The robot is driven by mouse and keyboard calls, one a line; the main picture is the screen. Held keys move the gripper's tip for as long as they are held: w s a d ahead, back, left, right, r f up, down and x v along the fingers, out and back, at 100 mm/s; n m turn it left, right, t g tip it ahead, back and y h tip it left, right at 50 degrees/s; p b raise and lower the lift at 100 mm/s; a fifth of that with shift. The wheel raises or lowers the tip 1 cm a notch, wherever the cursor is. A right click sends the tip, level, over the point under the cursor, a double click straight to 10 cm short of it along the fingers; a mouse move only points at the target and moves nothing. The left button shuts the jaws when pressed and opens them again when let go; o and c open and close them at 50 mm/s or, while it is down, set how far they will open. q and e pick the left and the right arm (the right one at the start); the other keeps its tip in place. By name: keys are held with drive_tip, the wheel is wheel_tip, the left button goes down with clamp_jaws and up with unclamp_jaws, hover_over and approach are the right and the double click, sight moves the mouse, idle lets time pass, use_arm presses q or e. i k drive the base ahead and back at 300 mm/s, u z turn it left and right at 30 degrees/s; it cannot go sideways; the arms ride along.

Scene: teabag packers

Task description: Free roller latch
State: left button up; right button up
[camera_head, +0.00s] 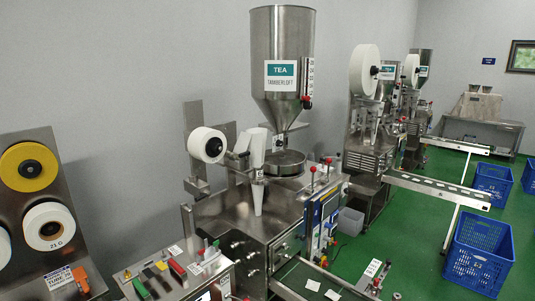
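The nearest tea packing machine (235,225) is a steel box with a tall hopper (283,45) labelled TEA. A white roll (207,145) hangs on its left side, and a white funnel shape (257,175) stands in front. Red-knobbed levers (312,170) rise from its right side. I cannot tell which part is the roller latch. Neither of my grippers shows in the head view.
A steel panel with a yellow roll (28,167) and a white roll (49,226) stands at the left. A panel with coloured handles (178,268) is at the lower front.

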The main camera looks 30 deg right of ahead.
sight(244, 155)
drive_tip(key=z, duration=0.35)
drive_tip(key=i, duration=0.9)
drive_tip(key=u, duration=0.05)
